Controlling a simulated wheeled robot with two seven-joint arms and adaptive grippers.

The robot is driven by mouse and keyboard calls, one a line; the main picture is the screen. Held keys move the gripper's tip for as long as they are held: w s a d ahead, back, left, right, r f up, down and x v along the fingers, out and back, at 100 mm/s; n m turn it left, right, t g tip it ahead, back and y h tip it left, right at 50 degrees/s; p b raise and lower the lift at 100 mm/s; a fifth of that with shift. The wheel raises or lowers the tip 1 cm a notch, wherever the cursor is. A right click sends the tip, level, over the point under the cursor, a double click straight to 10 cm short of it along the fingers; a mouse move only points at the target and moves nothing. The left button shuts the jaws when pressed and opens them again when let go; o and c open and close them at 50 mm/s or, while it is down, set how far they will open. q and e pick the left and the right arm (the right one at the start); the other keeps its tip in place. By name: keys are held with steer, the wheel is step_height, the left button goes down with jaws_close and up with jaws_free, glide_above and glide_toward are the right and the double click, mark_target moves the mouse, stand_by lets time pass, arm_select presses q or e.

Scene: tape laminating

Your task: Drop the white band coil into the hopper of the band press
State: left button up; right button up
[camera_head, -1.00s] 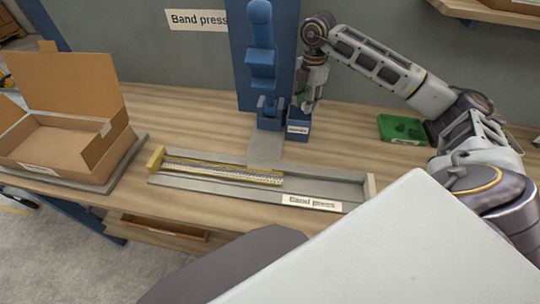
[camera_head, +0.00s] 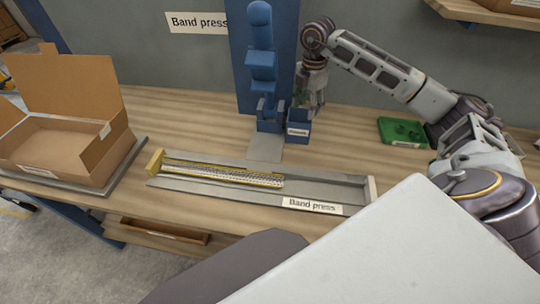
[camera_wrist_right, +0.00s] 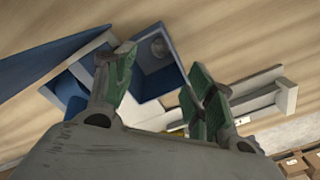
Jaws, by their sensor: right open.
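The band press (camera_head: 262,70) is a blue column with a blue hopper (camera_head: 298,128) at its lower right. The hopper also shows in the right wrist view (camera_wrist_right: 150,85) as an open blue box. A small pale round thing, which looks like the white band coil (camera_wrist_right: 158,47), lies inside it. My right gripper (camera_head: 311,98) is just above the hopper. In the right wrist view its green-padded fingers (camera_wrist_right: 160,76) are spread apart with nothing between them. The coil is hidden in the head view. My left gripper is not in view.
A long grey tray (camera_head: 335,190) with yellow-edged strips lies in front of the press. An open cardboard box (camera_head: 95,160) stands at the left. A green tray (camera_head: 402,131) with dark pieces lies right of the hopper. The bench (camera_head: 345,150) between them is bare.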

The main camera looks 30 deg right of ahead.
step_height(320, 180, up, 12)
stand_by(1.3)
steer(key=shift+a, duration=0.1)
stand_by(1.2)
